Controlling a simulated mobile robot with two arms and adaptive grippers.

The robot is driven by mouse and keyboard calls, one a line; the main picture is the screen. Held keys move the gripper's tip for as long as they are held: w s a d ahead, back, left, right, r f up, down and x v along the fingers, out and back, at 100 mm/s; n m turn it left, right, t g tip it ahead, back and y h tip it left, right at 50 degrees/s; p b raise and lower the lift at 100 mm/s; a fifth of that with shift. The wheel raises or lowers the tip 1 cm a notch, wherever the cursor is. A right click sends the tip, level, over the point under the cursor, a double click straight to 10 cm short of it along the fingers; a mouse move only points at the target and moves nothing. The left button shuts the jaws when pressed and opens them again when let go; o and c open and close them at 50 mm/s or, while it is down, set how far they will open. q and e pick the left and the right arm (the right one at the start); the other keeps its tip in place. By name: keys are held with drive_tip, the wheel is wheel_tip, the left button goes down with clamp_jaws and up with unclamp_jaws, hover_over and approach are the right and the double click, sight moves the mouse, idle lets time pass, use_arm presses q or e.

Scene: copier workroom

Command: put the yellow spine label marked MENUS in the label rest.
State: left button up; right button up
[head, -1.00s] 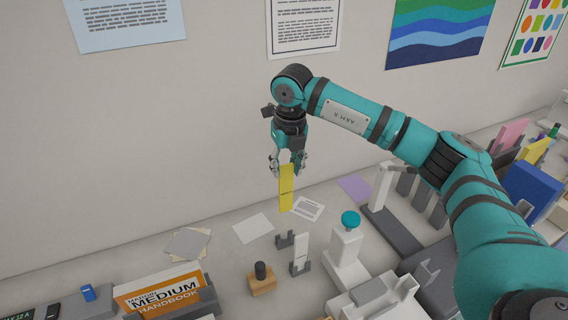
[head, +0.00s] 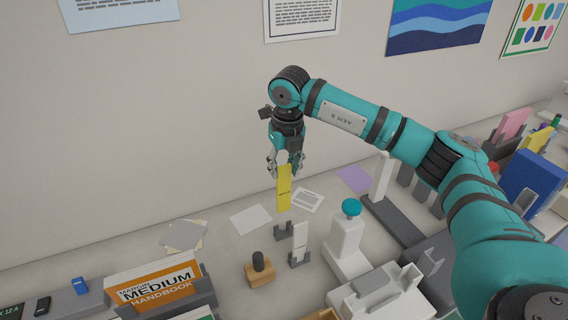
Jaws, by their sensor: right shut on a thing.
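My right gripper (head: 285,166) points down near the wall and is shut on the upper part of a yellow label (head: 284,190). The label hangs upright below the fingers. Its small dark marking is too small to read. Below it on the counter stand small grey holders: one (head: 283,232) looks empty, and another in front (head: 299,259) has a white upright strip (head: 300,237) in it. I cannot tell for sure which of these is the label rest. The label appears above and behind them, apart from both. My left gripper is not in view.
A white press-like device with a teal knob (head: 351,207) stands right of the holders. A wooden block with a black knob (head: 259,270) is at their left. Flat papers (head: 250,219) lie behind. An orange handbook (head: 155,284) stands in a grey holder at front left.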

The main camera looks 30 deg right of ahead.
sight(285, 192)
drive_tip(key=shift+f+b, duration=1.8)
drive_tip(key=shift+f, duration=0.9)
drive_tip(key=shift+b, duration=0.3)
drive_tip(key=shift+f+b, duration=1.8)
drive_tip(key=shift+f, duration=0.8)
drive_tip(key=o, duration=1.2)
wheel_tip(285, 192, up, 12)
drive_tip(key=s, duration=0.1)
drive_tip(key=shift+s, duration=0.25)
